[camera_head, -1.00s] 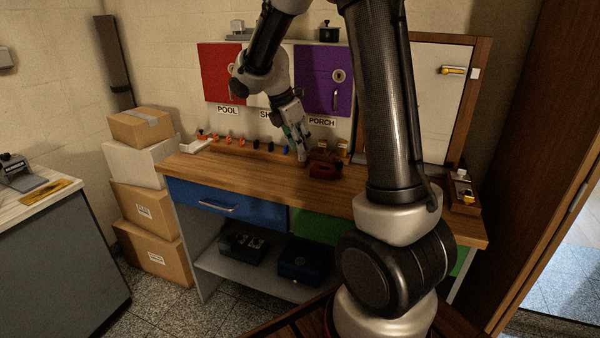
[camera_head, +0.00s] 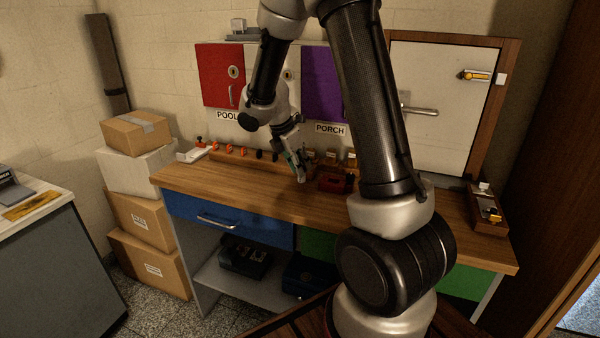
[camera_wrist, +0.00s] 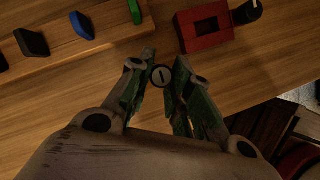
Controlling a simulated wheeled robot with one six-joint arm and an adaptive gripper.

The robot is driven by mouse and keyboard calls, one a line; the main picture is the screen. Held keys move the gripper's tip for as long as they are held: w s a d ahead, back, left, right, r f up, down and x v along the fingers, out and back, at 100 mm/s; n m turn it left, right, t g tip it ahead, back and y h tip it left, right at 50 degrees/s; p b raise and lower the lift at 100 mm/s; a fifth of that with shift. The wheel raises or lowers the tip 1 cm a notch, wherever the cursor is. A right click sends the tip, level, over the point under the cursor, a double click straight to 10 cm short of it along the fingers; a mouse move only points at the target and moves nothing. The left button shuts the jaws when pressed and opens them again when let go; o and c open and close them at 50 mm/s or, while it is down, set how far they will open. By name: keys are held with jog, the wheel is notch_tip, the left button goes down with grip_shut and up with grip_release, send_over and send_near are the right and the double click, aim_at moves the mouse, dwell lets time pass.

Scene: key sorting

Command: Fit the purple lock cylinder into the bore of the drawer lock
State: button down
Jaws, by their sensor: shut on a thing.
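My gripper (camera_head: 301,176) is low over the wooden workbench, just left of a red block. In the wrist view my gripper (camera_wrist: 163,80) has its fingers closed around a small round lock cylinder (camera_wrist: 161,76). Its dark, slotted face and pale rim point toward the camera; I cannot make out purple on it. Bare wood shows around it. The bench has a blue drawer (camera_head: 228,219) with a bar handle and a green front (camera_head: 318,244). I cannot make out which part is the drawer lock or its bore.
The red block (camera_wrist: 205,27) has a rectangular opening; a dark cylindrical object (camera_wrist: 246,12) stands beside it. Colored tabs line a wooden rack (camera_wrist: 105,29) behind. A small tray (camera_head: 484,224) sits at the bench's right end. The front of the bench top is mostly clear.

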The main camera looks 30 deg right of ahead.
jog(key=shift+f, duration=1.1)
jog(key=shift+f, duration=0.2)
jog(key=c, duration=1.3)
grip_release()
